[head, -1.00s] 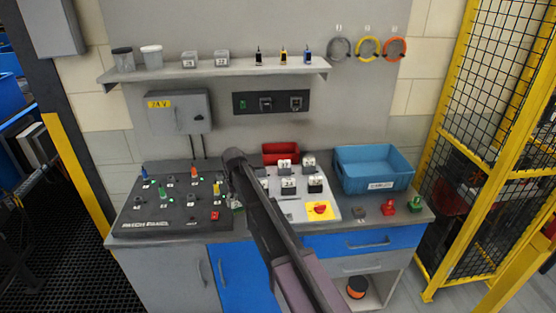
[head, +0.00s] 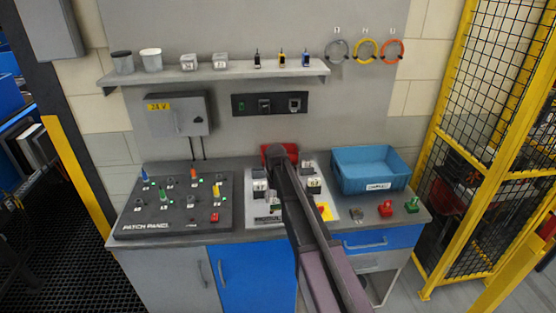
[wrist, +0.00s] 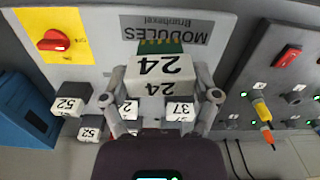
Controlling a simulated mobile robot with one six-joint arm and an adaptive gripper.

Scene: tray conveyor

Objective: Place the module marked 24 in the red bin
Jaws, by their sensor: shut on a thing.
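The white module marked 24 (wrist: 160,72) is between the fingers of my gripper (wrist: 161,82) in the wrist view, with a green toothed strip along its far edge. My gripper is shut on it, above the light module board (wrist: 105,28). The red bin (head: 292,148) stands at the back of the bench in the head view, partly covered by my arm. In the head view my arm hides most of the gripper area.
Other modules, marked 37 (wrist: 180,110) and 52 (wrist: 70,101) among them, stand on the board. A red knob (wrist: 54,40) is on its yellow plate. The black patch panel (head: 178,222) is left, a blue bin (head: 370,180) right. A shelf (head: 215,75) runs above.

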